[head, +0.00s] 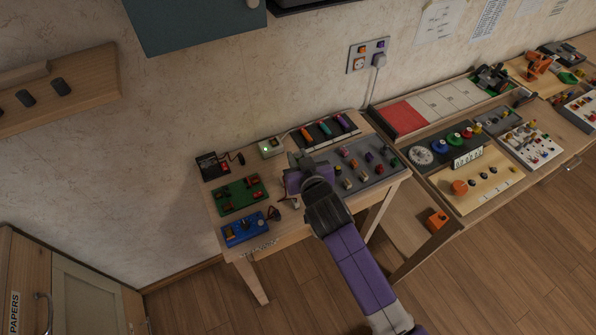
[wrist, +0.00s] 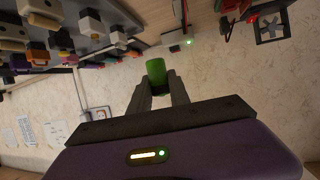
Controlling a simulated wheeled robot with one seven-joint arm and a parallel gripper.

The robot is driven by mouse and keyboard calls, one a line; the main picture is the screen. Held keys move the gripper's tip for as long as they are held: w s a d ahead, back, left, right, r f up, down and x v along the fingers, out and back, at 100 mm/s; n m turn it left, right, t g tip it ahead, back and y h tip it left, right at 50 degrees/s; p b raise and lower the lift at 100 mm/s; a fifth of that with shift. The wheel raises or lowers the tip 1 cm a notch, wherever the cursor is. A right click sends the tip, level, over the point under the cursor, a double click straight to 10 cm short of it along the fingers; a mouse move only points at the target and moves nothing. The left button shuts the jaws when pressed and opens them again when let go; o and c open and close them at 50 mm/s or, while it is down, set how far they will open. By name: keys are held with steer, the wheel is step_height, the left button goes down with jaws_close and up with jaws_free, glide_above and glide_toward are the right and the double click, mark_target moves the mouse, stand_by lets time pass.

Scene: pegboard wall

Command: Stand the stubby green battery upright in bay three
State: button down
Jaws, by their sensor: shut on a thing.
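The stubby green battery (wrist: 156,76) is a short green cylinder between the two dark fingers of my gripper (wrist: 160,95) in the wrist view. My gripper is shut on it, and the battery's far end sticks out past the fingertips. In the head view my gripper (head: 298,160) is over the middle of the small wooden table, and I cannot make out the battery there. A small pale box with a green light (head: 271,147) is just behind my gripper; the light also shows in the wrist view. No bay number is readable, so I cannot tell which is bay three.
A dark tray with coloured cylinders (head: 313,140) stands at the table's back. A grey board with several pegged blocks (head: 379,174) is to the right. A green board (head: 229,201), a blue board (head: 235,236) and a black meter (head: 207,164) are to the left. The wall is close behind.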

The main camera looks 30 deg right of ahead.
steer(key=shift+f, duration=3.45)
steer(key=shift+f+b, duration=0.1)
steer(key=shift+b, duration=0.2)
steer(key=shift+f, duration=0.15)
steer(key=c, duration=1.5)
jaws_free()
steer(key=shift+r, duration=0.2)
steer(key=shift+s+r, duration=0.1)
steer(key=b+v, duration=0.1)
steer(key=v, duration=1.1)
